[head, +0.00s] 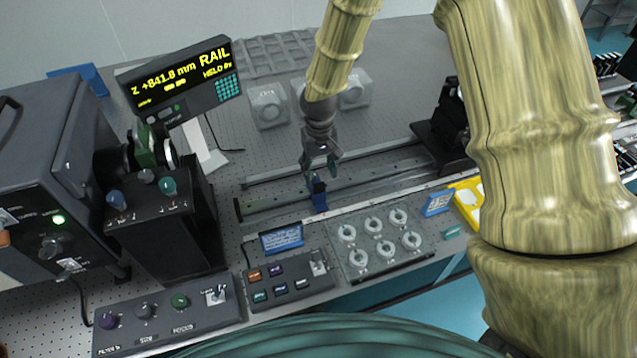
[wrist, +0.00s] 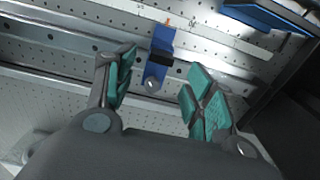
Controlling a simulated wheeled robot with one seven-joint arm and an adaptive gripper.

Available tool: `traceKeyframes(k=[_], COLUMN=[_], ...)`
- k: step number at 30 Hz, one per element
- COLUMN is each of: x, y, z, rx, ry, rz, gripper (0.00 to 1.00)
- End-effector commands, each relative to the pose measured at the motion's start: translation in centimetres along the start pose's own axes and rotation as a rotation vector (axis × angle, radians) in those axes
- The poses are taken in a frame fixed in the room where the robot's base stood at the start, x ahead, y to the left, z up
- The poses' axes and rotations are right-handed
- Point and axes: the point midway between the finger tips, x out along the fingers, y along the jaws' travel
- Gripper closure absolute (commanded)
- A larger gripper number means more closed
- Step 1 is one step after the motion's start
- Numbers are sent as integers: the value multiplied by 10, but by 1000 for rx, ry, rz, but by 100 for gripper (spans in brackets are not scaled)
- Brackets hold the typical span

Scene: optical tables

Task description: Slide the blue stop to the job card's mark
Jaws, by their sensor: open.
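The blue stop (head: 319,196) sits on the rail (head: 350,186) in the head view, toward its left part. In the wrist view the blue stop (wrist: 159,58) shows a dark band and a round metal knob at its lower end. My gripper (head: 320,172) is open and right above the stop in the head view. In the wrist view its teal-padded fingers (wrist: 156,92) stand apart, with the stop's knob end between and beyond them. I cannot tell whether they touch it. A blue card (head: 282,239) with small unreadable print stands in front of the rail; another blue card (head: 437,203) stands farther right.
A display (head: 180,85) reads RAIL, Z +841.8 mm. A dark carriage (head: 441,139) stands at the rail's right. A button box (head: 290,283) and a tray of white rings (head: 380,241) lie in front. A black instrument (head: 165,225) stands at the left.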

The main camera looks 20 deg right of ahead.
Motion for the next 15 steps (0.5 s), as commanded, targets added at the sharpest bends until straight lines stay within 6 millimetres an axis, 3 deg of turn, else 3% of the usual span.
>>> traceKeyframes(k=[15], x=[54], y=[-2], z=[0], rx=[-4], ry=[-2], rz=[0], gripper=[46])
